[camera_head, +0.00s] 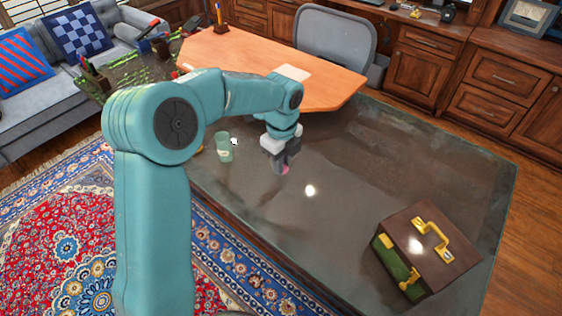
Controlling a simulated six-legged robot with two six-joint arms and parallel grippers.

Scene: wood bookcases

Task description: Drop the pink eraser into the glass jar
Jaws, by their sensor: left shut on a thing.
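My left gripper (284,166) points down over the dark table, right of the glass jar. It is shut on the small pink eraser (284,170), of which only a bit shows below the fingers. The glass jar (223,147) is a greenish, see-through cup shape standing upright on the table near its left side, apart from the gripper. What is inside the jar is too small to tell. My right gripper is not in view.
The dark glossy table (400,165) is mostly bare. A brown toolbox (432,243) with yellow handle stands at its right front. A small white thing (235,141) sits by the jar. An orange wooden desktop (250,62) and a grey chair (336,42) lie behind.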

